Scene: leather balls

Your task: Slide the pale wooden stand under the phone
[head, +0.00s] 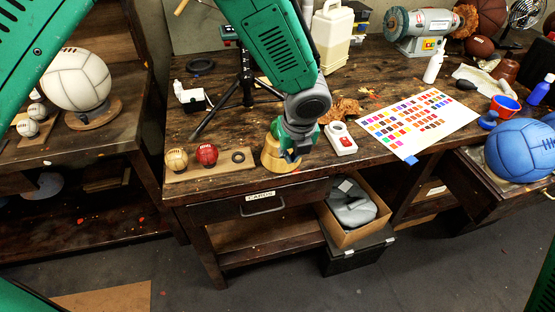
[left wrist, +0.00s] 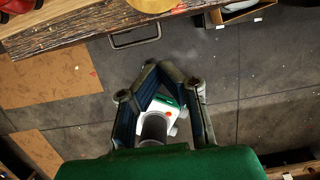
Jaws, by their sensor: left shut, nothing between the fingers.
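A pale, rounded wooden stand (head: 271,160) is at the front edge of the workbench, partly hidden behind my left gripper (head: 291,154). My right gripper is out of view.
A board with two small balls (head: 206,154) and a dark ring is left of the stand. A colour chart (head: 417,121) lies to the right. A black tripod (head: 244,85) stands behind.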

